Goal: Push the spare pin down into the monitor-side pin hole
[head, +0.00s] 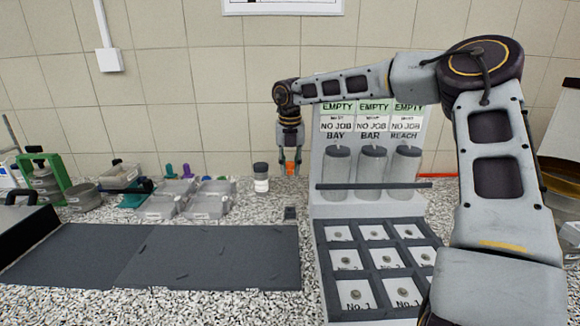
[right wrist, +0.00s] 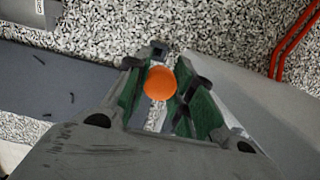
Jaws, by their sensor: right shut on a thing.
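My right gripper (head: 290,168) hangs pointing down beside the left edge of the grey bottle stand, above the speckled worktop. It is shut on an orange-headed piece (head: 291,156), which looks like the spare pin. In the right wrist view its round orange head (right wrist: 160,83) sits between the green-lined fingers (right wrist: 162,95), and its lower part is hidden. A small dark block (head: 290,212) stands on the worktop behind the mat, nearer than the gripper. I cannot make out the monitor-side pin hole. My left gripper is not in view.
The grey stand (head: 318,200) with jars and a sample grid is close on the right. A white jar with a dark lid (head: 261,178) stands left of the gripper. Clear trays (head: 190,200) lie farther left. The dark mat (head: 210,250) carries several small dark slivers.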

